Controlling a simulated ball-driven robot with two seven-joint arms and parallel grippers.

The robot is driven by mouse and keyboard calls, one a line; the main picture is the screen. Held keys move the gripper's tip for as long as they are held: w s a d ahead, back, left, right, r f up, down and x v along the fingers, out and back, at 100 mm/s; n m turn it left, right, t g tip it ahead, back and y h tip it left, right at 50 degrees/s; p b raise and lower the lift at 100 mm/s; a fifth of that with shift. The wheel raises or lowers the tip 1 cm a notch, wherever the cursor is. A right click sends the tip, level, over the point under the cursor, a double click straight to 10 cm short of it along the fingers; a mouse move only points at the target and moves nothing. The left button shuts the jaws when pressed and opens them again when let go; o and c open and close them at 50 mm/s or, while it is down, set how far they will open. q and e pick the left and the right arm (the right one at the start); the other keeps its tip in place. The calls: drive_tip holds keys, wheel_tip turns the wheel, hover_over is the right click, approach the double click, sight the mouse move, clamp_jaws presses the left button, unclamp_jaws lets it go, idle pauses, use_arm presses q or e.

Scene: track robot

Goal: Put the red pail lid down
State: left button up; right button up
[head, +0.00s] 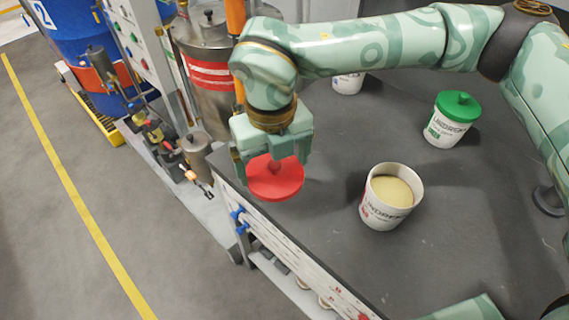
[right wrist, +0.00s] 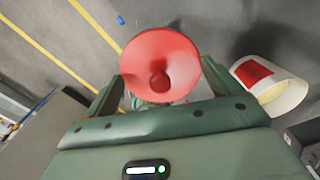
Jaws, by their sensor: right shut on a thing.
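The red pail lid (head: 275,180) is a round disc with a knob on top. My right gripper (head: 272,160) is shut on it and holds it by the left edge of the dark table, left of the open pail. In the right wrist view the lid (right wrist: 160,62) shows between the two fingers (right wrist: 160,88), its knob towards the camera. An open white pail (head: 378,215) with pale yellow contents and red marks stands on the table; it also shows in the right wrist view (right wrist: 288,98). I cannot tell if the lid touches the table. My left gripper is not in view.
A white pail (head: 443,132) with a green lid (head: 457,105) stands at the back right of the table (head: 310,265). Another white pail (head: 348,84) is partly hidden behind my arm. A steel tank (head: 212,80) stands beyond the left edge. The front middle of the table is clear.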

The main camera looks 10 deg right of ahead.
drive_tip(key=w+d+f, duration=0.1)
drive_tip(key=w+f, duration=0.1)
drive_tip(key=w+d+f+b, duration=0.1)
drive_tip(key=w+f, duration=0.1)
drive_tip(key=w+d+f+b, duration=0.1)
drive_tip(key=w+f, duration=0.2)
drive_tip(key=shift+d, duration=0.2)
drive_tip(key=f, duration=0.1)
drive_tip(key=f+b, duration=0.2)
drive_tip(key=f, duration=0.1)
drive_tip(key=shift+w+d, duration=0.15)
drive_tip(key=shift+w, duration=0.15)
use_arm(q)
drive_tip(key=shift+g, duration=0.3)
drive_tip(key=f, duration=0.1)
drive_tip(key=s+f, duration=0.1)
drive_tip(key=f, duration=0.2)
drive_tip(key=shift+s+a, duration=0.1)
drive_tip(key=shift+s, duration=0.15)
use_arm(e)
drive_tip(key=shift+r, duration=0.2)
drive_tip(key=shift+s, duration=0.1)
drive_tip(key=o, duration=0.7)
drive_tip(key=shift+f, duration=0.1)
